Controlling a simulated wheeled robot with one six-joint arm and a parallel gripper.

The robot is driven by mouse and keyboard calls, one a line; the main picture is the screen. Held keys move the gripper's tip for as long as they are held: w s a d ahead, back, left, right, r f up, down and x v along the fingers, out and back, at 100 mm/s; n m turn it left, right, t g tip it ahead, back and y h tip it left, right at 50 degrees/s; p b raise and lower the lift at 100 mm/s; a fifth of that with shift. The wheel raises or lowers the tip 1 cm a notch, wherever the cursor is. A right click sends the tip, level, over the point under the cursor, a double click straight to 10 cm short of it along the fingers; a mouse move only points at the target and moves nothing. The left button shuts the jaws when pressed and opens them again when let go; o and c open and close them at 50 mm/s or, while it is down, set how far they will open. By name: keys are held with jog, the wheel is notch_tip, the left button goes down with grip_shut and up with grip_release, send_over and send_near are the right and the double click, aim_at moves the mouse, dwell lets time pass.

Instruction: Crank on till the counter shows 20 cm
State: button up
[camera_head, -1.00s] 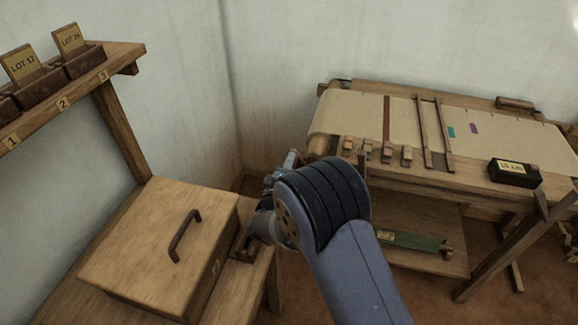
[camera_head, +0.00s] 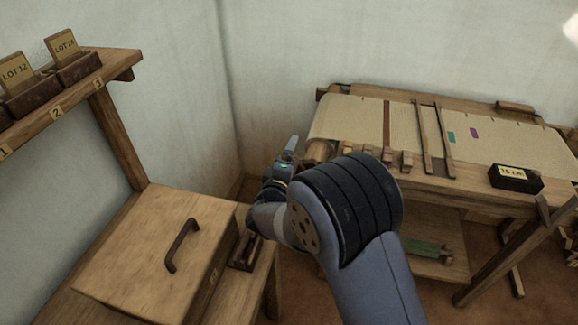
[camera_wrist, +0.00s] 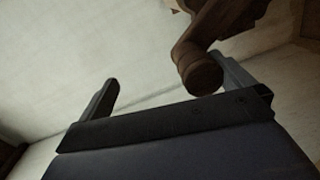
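The loom (camera_head: 350,115) stands at the right with a cream cloth stretched over its top. The counter (camera_head: 515,178), a small black box on the loom's right side, appears to read 15 cm. My gripper (camera_head: 292,146) is at the loom's left end, beside the wooden roller end (camera_head: 318,151). In the wrist view my gripper (camera_wrist: 163,70) is open, with its fingers wide apart. A brown wooden crank handle (camera_wrist: 200,74) with a rounded end reaches in near the right finger. It is not gripped; whether it touches that finger I cannot tell. My arm hides part of the loom's front.
A wooden chest (camera_head: 150,250) with a dark handle stands on the bench at left. A shelf (camera_head: 110,72) above holds lot cards in small boxes. Several wooden pegs (camera_head: 407,160) line the loom's front edge. A green item (camera_head: 425,247) lies on the lower shelf.

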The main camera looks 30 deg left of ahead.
jog(key=shift+t, duration=0.5)
jog(key=r, duration=0.3)
jog(key=a+r, duration=0.1)
jog(key=r, duration=0.2)
jog(key=shift+w+a+r, duration=0.1)
jog(key=shift+w+a, duration=0.05)
jog(key=shift+g, duration=0.5)
jog(key=f, duration=0.3)
jog(key=d+f, duration=0.1)
jog(key=shift+s+f, duration=0.2)
jog(key=shift+s, duration=0.25)
jog(key=shift+f+p+v, duration=0.2)
jog(key=shift+p+v, duration=0.25)
jog(key=shift+v, duration=0.75)
jog(key=v, duration=0.2)
jog(key=shift+s+d, duration=0.2)
jog(key=shift+s, duration=0.1)
jog(key=c, duration=0.7)
jog(key=shift+o, duration=0.2)
jog(key=p+v, duration=0.2)
jog(key=v, duration=0.5)
jog(key=shift+s+d+f, duration=0.25)
jog(key=shift+s+f, duration=0.05)
jog(key=shift+f, duration=0.4)
